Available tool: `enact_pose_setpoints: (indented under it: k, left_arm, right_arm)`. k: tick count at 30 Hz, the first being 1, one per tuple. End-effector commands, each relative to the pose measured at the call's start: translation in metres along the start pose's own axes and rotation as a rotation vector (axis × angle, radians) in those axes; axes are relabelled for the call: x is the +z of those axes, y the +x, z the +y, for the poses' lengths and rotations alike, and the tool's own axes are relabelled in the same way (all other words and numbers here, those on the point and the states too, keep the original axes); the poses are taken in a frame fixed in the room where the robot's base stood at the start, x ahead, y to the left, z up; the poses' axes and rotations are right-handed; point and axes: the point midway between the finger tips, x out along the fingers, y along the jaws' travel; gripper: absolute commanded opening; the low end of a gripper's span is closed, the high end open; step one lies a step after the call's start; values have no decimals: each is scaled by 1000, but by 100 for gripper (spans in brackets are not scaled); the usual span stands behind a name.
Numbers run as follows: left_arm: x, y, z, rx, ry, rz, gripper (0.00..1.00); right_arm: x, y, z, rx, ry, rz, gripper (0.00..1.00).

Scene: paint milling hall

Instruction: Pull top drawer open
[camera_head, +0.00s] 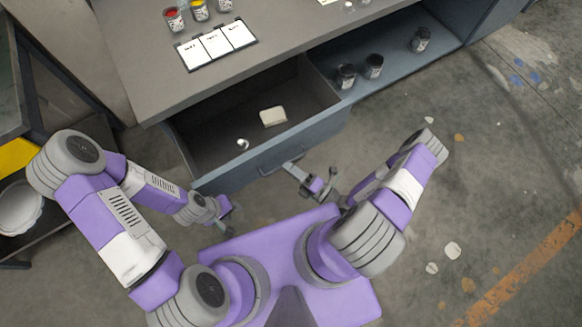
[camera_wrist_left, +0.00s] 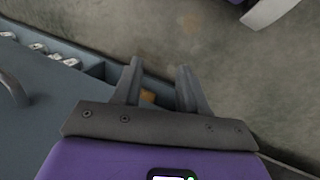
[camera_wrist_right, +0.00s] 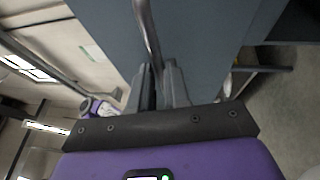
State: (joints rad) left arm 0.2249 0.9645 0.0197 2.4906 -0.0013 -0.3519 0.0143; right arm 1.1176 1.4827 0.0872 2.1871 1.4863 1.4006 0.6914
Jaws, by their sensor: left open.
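The top drawer (camera_head: 215,135) stands pulled out from under the grey worktop, and its inside shows. A pale block (camera_head: 273,116) and a small white item (camera_head: 243,144) lie in it. The drawer's bar handle (camera_head: 283,160) is on its front; it also shows in the right wrist view (camera_wrist_right: 147,28). My right gripper (camera_head: 293,171) is at this handle, its fingers close together around the bar in the right wrist view (camera_wrist_right: 160,78). My left gripper (camera_head: 231,219) is open and empty, in front of the drawer and apart from it; its spread fingers show in the left wrist view (camera_wrist_left: 158,75).
The worktop (camera_head: 130,60) holds white cards (camera_head: 215,43) and several small paint cups (camera_head: 199,10). Dark jars (camera_head: 374,66) stand on the open shelf right of the drawer. A rack with a white bowl (camera_head: 20,208) is at the left.

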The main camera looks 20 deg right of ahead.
Motion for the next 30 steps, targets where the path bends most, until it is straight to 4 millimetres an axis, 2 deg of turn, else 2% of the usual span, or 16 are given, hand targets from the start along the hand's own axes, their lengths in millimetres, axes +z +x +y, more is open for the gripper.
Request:
enact_pose_setpoints:
  k: [1,4,14,24,30]
  left_arm:
    - [0,0,0,0,0,0,43]
    - [0,0,0,0,0,0,43]
    - [0,0,0,0,0,0,43]
    - [0,-3,1,0,0,0,43]
    - [0,-4,1,0,0,0,43]
  right_arm:
    - [0,0,0,0,0,0,25]
    - [0,0,0,0,0,0,38]
    - [1,-4,0,-2,-1,-1,38]
    - [1,-57,0,-3,-1,-3,38]
    - [1,-74,0,-1,-2,-1,38]
